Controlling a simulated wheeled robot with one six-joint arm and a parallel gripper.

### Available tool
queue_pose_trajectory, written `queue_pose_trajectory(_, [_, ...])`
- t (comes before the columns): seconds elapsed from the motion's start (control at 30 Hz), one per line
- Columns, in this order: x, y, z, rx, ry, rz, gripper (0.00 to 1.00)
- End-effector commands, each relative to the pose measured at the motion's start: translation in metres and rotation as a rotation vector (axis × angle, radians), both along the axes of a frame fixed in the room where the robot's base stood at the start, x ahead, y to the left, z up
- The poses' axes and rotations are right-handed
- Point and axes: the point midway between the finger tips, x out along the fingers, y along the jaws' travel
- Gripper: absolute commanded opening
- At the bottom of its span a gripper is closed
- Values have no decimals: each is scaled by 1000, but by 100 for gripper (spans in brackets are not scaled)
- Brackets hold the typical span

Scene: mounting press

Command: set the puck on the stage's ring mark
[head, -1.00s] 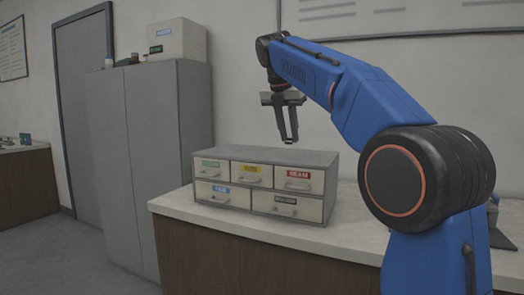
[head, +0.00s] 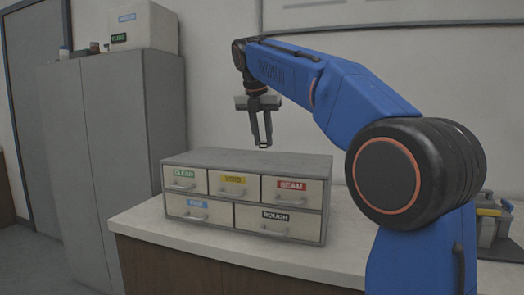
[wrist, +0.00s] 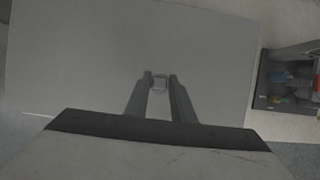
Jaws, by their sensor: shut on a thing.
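My gripper (head: 262,143) hangs pointing down above the top of a small drawer cabinet in the head view, clear of it. In the wrist view my gripper (wrist: 160,82) has its two fingers close together on a small greyish thing (wrist: 160,84) at the tips. It is probably the puck, but it is too small and dim to be sure.
The grey drawer cabinet (head: 250,161) with labelled drawers stands on the light worktop (head: 150,222). A tool caddy (head: 487,226) stands at the far right, partly behind my arm. A tall grey locker (head: 115,150) stands at left. Worktop in front of the drawers is clear.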

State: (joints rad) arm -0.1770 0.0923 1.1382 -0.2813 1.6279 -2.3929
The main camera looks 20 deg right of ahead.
Motion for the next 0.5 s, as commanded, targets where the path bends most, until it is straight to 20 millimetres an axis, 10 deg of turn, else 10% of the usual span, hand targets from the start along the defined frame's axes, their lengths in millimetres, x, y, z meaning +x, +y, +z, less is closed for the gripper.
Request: queue_pose_trajectory(0.5, [0, 0, -41, 0, 0, 0, 1])
